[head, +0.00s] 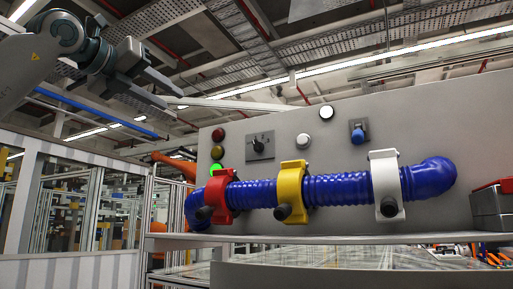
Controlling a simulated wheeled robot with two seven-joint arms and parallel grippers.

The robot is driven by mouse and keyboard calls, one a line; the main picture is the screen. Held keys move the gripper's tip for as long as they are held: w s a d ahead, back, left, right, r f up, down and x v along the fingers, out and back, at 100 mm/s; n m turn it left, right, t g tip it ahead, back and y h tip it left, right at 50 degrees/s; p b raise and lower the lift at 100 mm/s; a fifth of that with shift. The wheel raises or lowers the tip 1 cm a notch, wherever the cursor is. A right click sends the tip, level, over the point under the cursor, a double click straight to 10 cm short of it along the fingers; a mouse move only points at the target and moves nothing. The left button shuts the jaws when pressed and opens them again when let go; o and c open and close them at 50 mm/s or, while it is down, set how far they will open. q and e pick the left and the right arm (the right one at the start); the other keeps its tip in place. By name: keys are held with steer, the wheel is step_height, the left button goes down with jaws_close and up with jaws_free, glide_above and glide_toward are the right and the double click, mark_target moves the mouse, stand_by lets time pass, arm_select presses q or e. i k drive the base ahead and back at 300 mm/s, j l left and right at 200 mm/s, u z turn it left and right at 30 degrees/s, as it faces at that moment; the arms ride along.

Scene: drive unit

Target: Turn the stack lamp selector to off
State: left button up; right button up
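The selector (260,145) is a dark knob on a square grey plate on the upright panel, with small marks above it. Its exact setting is too small to read. To its left a stack of lamps shows a dark red lamp (218,134), a dark amber lamp (217,152) and a bright green lamp (216,169) that is lit. My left gripper (162,92) is at the upper left, in the air, up and left of the selector and apart from it. Its two fingers are spread with nothing between them. My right gripper is not in view.
A blue ribbed hose (335,189) runs across the panel (440,130) below the selector, with red (222,188), yellow (291,189) and white (384,181) clamps. A grey button (303,141), a white round lamp (326,112) and a blue switch (358,133) sit right of the selector.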

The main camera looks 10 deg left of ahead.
mark_target(258, 146)
steer(key=i+l, duration=0.2)
steer(key=i, duration=0.2)
steer(key=i+l, duration=0.25)
steer(key=i, duration=0.15)
